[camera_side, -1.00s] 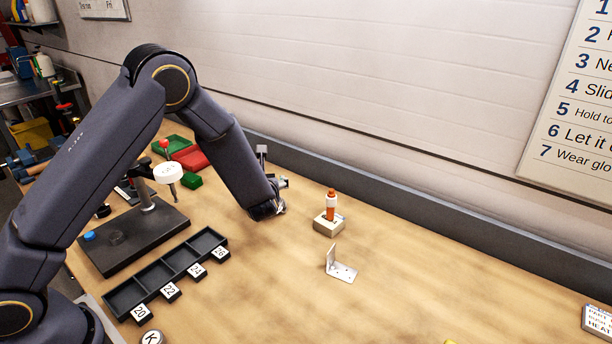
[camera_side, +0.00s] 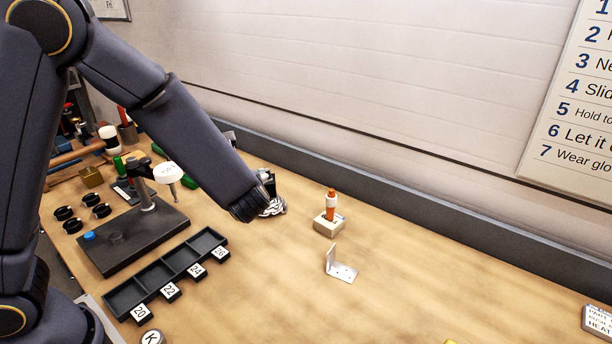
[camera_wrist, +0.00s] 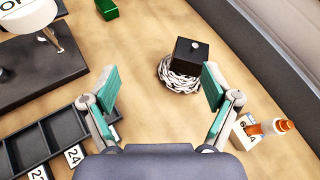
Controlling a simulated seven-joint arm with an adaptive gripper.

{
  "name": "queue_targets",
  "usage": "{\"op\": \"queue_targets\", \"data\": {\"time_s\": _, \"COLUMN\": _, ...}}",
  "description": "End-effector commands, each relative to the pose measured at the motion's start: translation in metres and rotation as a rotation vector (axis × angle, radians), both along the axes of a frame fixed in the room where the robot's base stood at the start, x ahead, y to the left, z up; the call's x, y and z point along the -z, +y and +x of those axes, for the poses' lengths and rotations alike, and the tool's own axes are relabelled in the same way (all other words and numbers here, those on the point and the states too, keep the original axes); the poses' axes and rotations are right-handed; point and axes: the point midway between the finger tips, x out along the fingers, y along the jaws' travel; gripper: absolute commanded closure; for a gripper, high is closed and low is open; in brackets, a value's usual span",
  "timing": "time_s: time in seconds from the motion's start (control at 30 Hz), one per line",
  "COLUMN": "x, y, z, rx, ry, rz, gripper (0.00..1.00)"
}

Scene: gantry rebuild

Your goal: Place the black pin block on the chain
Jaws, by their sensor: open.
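The black pin block (camera_wrist: 191,52), a dark cube with a light round spot on top, sits upright on the coiled silver chain (camera_wrist: 179,79) in the wrist view. The chain also shows in the side view (camera_side: 273,208), just past the end of my arm. My gripper (camera_wrist: 160,88) is open and empty. Its two green-padded fingers are spread apart, with the block beyond the fingertips and towards the right finger. In the side view my arm hides most of the gripper, and I cannot make out the block clearly there.
An orange-and-white bottle on a pale block (camera_side: 329,221) stands right of the chain, with a metal angle bracket (camera_side: 340,266) nearer. A numbered black tray (camera_side: 168,272) and a black-based stand (camera_side: 125,235) lie left.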

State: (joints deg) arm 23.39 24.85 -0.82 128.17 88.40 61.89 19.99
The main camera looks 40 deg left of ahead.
Motion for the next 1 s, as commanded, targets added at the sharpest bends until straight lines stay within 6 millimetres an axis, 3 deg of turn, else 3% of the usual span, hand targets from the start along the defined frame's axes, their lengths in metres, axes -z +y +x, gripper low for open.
{"op": "queue_targets", "data": {"time_s": 0.03, "x": -0.019, "y": 0.019, "z": -0.018, "rx": -0.13, "ry": -0.066, "rz": -0.096, "gripper": 0.13}}
{"op": "queue_targets", "data": {"time_s": 0.1, "x": -0.038, "y": 0.04, "z": -0.053, "rx": -0.343, "ry": -0.164, "rz": -0.265, "gripper": 0.13}}
{"op": "queue_targets", "data": {"time_s": 0.2, "x": -0.056, "y": 0.052, "z": -0.107, "rx": -0.657, "ry": -0.32, "rz": -0.549, "gripper": 0.13}}
{"op": "queue_targets", "data": {"time_s": 0.3, "x": -0.067, "y": 0.044, "z": -0.152, "rx": -0.939, "ry": -0.474, "rz": -0.852, "gripper": 0.13}}
{"op": "queue_targets", "data": {"time_s": 0.4, "x": -0.077, "y": 0.023, "z": -0.182, "rx": -1.165, "ry": -0.605, "rz": -1.145, "gripper": 0.13}}
{"op": "queue_targets", "data": {"time_s": 0.63, "x": -0.1, "y": -0.018, "z": -0.205, "rx": -1.433, "ry": -0.751, "rz": -1.592, "gripper": 0.13}}
{"op": "queue_targets", "data": {"time_s": 1.0, "x": -0.104, "y": -0.026, "z": -0.208, "rx": -1.473, "ry": -0.763, "rz": -1.666, "gripper": 0.13}}
